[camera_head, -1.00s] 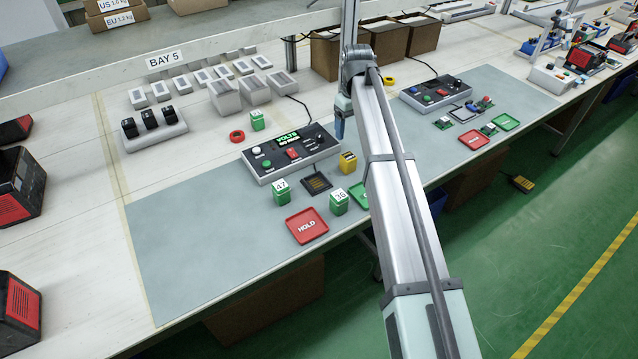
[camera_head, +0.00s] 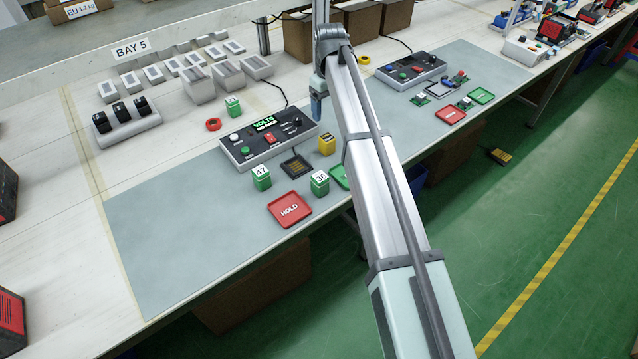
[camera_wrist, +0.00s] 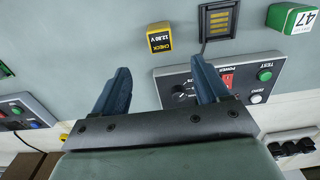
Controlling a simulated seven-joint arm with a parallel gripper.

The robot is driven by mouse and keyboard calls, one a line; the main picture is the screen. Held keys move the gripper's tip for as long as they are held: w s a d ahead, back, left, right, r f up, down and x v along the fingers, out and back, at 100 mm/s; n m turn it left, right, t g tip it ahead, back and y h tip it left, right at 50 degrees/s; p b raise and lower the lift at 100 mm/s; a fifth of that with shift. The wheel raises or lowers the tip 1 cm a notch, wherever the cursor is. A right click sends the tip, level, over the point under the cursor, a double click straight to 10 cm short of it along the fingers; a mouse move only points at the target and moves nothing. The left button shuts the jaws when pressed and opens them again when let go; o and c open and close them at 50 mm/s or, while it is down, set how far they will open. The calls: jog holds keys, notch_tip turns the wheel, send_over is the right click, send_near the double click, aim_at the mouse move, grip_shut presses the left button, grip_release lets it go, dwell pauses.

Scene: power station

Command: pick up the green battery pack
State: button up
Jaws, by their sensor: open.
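Several green battery packs with white tops show in the head view. One marked 47 (camera_head: 262,179) stands in front of the tester. One marked 36 (camera_head: 320,185) stands to its right, near the table's front edge. My gripper (camera_head: 317,106) is partly hidden by my arm in the head view, above the table by the tester's right end. In the wrist view my gripper (camera_wrist: 160,72) has its two blue fingers apart with nothing between them. The pack marked 47 also shows there (camera_wrist: 290,18), at the top right, clear of the fingers.
The tester (camera_head: 268,140) has a lit green display. A yellow CHECK block (camera_head: 327,145), a black contact pad (camera_head: 296,166), a red HOLD tray (camera_head: 290,209) and a green tray (camera_head: 339,177) lie nearby. The grey mat is clear at the left.

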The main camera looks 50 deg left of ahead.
dwell(0.4)
jog(key=r, duration=0.2)
send_over(320, 176)
jog(key=s, duration=0.1)
notch_tip(320, 176, down, 8)
jog(key=shift+w+d+f, duration=0.1)
jog(key=shift+d+f, duration=0.05)
jog(key=shift+f, duration=0.05)
jog(key=shift+w+f, duration=0.2)
jog(key=shift+f, duration=1.1)
jog(key=shift+w+f, duration=0.2)
jog(key=shift+f, duration=1.1)
jog(key=c, duration=1.2)
